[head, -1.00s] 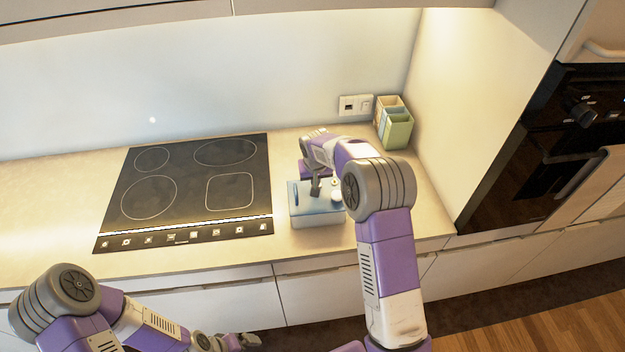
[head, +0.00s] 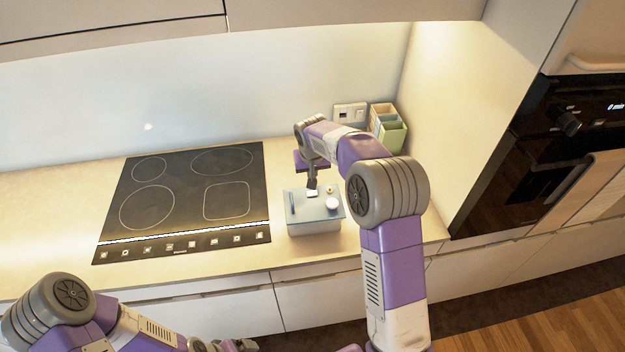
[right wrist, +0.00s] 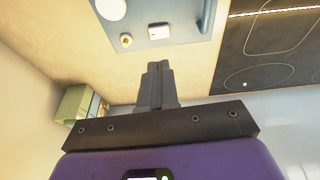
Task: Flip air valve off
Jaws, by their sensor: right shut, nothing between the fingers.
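A blue-grey box (head: 315,227) stands on the counter right of the cooktop. Its top carries a blue bar (head: 292,203) at the left, a white round knob (head: 332,203) and a small brass-coloured knob (head: 330,189). The right wrist view shows the round knob (right wrist: 112,9), the brass knob (right wrist: 126,40) and a white square switch (right wrist: 159,31). I cannot tell which part is the air valve. My right gripper (head: 311,189) is shut and empty, pointing down by the box's back edge; its fingertips (right wrist: 158,65) appear just off the panel. My left gripper (head: 240,346) is low at the bottom edge, partly cut off.
A black cooktop (head: 185,198) lies left of the box. A tall side panel and oven (head: 540,160) bound the right. Counter left of the cooktop is clear.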

